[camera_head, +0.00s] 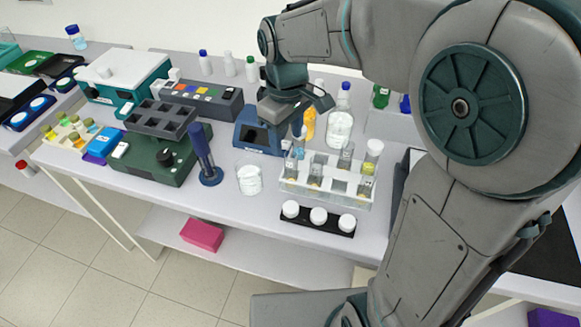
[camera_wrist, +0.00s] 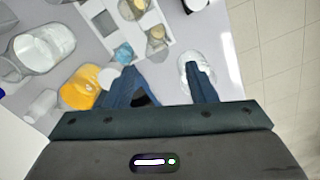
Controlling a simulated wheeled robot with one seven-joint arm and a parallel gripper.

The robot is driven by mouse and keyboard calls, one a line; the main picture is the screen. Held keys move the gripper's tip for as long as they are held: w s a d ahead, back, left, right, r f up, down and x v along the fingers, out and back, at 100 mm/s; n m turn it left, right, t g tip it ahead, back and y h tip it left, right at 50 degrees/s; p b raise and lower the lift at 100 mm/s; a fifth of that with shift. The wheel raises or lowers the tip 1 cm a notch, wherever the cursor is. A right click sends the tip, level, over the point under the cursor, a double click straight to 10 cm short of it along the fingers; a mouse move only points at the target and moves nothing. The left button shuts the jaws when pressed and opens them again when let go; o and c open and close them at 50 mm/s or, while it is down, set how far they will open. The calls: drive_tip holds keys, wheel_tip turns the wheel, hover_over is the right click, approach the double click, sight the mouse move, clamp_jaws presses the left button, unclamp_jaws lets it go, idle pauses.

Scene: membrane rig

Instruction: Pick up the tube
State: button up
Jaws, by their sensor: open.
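A clear tube rack (camera_head: 325,186) stands on the bench and holds several tubes; part of it shows in the wrist view (camera_wrist: 180,40). A blue-capped tube (camera_head: 299,142) is at its left end, and its cap shows in the wrist view (camera_wrist: 123,53). A white-capped tube with yellow-green contents (camera_head: 369,160) stands at the right end. I cannot tell which tube the task means. My gripper (camera_wrist: 165,78) is open and empty, pointing down above the bench behind the rack's left end. The blue-capped tube lies just beyond its left finger in the wrist view.
A glass beaker (camera_head: 249,180) stands left of the rack; a blue stand (camera_head: 206,165) is farther left. An orange bottle (camera_head: 308,122) and a clear flask (camera_head: 340,125) stand behind. A black strip with white caps (camera_head: 318,217) lies in front.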

sight(290, 164)
drive_tip(key=shift+d+f+p, duration=0.15)
drive_tip(key=shift+f+p, duration=0.05)
drive_tip(key=shift+f, duration=2.15)
drive_tip(key=shift+d+f+p, duration=0.1)
drive_tip(key=shift+f+p, duration=0.1)
drive_tip(key=shift+f, duration=2.1)
drive_tip(key=shift+c, duration=0.3)
drive_tip(key=c, duration=0.9)
